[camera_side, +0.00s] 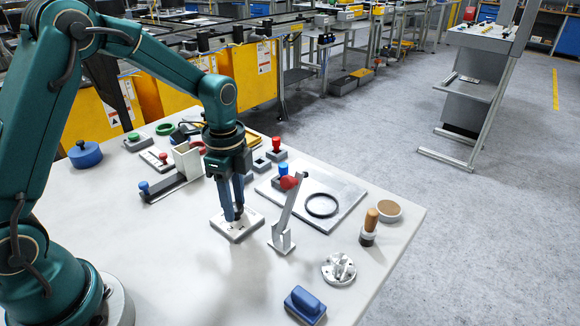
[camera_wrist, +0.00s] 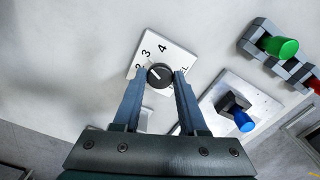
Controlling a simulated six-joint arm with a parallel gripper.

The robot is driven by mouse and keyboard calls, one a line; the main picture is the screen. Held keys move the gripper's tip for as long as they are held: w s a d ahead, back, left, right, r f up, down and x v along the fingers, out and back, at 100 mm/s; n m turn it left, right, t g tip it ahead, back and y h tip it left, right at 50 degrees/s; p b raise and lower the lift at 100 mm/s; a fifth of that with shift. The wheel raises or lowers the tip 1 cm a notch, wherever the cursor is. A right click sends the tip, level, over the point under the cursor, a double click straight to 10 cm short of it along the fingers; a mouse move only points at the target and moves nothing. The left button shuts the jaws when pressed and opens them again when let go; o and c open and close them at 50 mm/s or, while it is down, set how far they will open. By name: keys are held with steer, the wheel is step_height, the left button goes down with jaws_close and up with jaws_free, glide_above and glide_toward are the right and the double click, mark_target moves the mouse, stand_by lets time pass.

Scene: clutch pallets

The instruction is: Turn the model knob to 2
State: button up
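The model knob (camera_wrist: 160,76) is a round black dial on a white plate (camera_wrist: 133,72); the plate also shows in the side view (camera_side: 222,231). Digits 2, 3 and 4 are printed around it, with letters "EL" at the lower right. A pale pointer mark on the knob faces the upper left, roughly the 2 and 3 side; the exact digit is unclear. My gripper (camera_wrist: 161,72) points down over the plate, one blue finger on each side of the knob.
A lever with a red knob (camera_side: 289,183) stands close right of my gripper. A metal plate with a black ring (camera_side: 322,205) lies behind it. A blue-knob slider (camera_side: 144,187) and a box are to the left. A blue block (camera_side: 305,303) sits in front. The front-left table is clear.

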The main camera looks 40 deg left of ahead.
jaws_close()
steer(key=shift+n, duration=0.3)
steer(key=n, duration=0.4)
steer(key=shift+n, duration=2.1)
steer(key=o, duration=0.9)
jaws_free()
